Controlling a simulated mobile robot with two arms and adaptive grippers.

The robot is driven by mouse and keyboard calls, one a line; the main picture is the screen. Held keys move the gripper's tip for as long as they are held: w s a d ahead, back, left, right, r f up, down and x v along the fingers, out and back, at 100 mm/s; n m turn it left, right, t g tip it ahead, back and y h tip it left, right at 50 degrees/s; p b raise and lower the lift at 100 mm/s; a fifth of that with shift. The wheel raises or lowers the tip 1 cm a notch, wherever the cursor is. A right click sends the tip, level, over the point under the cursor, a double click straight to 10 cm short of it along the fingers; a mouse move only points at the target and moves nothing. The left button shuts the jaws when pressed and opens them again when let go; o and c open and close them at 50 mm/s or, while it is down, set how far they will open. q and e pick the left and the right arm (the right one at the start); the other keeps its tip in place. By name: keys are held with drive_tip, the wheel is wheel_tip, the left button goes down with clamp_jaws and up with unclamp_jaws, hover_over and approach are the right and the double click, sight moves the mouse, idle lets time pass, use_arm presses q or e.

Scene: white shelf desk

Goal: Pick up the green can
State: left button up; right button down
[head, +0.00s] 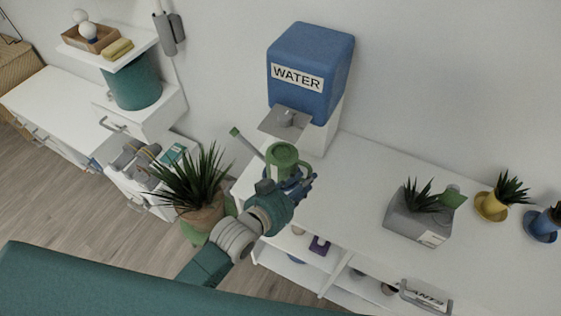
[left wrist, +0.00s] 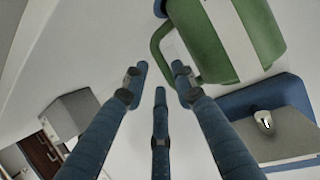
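The green can (head: 284,156) is a watering can with a long thin spout pointing to the upper left. It stands upright at the left end of the white shelf desk (head: 350,180), in front of the water dispenser. My left gripper (head: 302,184) is just in front of it and hides its lower part. In the left wrist view the can (left wrist: 214,42) is at the upper right, its loop handle toward the fingers. My left gripper's blue fingers (left wrist: 160,73) are spread and empty. One fingertip overlaps the handle; I cannot tell whether they touch. My right gripper is not in view.
A blue water dispenser (head: 318,60) stands close behind the can. A potted plant (head: 203,208) is left of my left arm. A grey planter (head: 415,220) stands on the desk to the right, with yellow (head: 490,204) and blue pots beyond. The desk top between is clear.

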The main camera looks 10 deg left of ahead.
use_arm(q)
drive_tip(key=x, duration=0.4)
drive_tip(key=shift+w+p, duration=0.3)
drive_tip(key=shift+p, duration=0.05)
drive_tip(key=shift+s, duration=0.1)
drive_tip(key=shift+c, duration=0.6)
clamp_jaws()
drive_tip(key=shift+r, duration=0.1)
